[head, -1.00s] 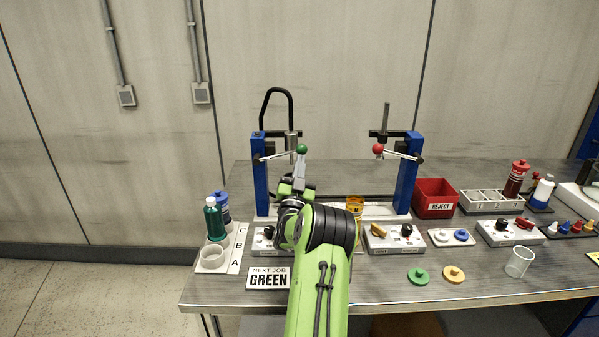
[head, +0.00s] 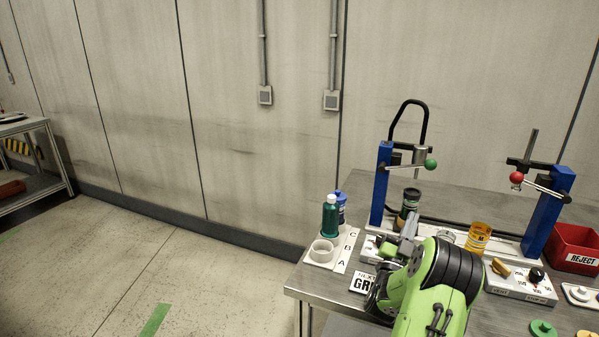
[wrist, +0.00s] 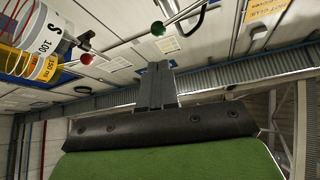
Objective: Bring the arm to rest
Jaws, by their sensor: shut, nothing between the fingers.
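My green and black arm reaches over the bench in the head view. My gripper (head: 408,232) is at its far end, in front of the left blue press post, and it looks small and partly hidden by the arm. In the wrist view my gripper's fingers (wrist: 157,86) lie together with nothing between them. The wrist view looks upward, with the green knob (wrist: 158,28) and the red knob (wrist: 86,58) of the levers ahead. The fingers are apart from both knobs.
Blue posts (head: 379,185) with levers stand on the bench (head: 312,278). Green and blue bottles (head: 330,217) stand at its left end. An amber cup (head: 478,238) and a red reject bin (head: 575,250) are to the right. Open floor (head: 160,265) lies left of the bench.

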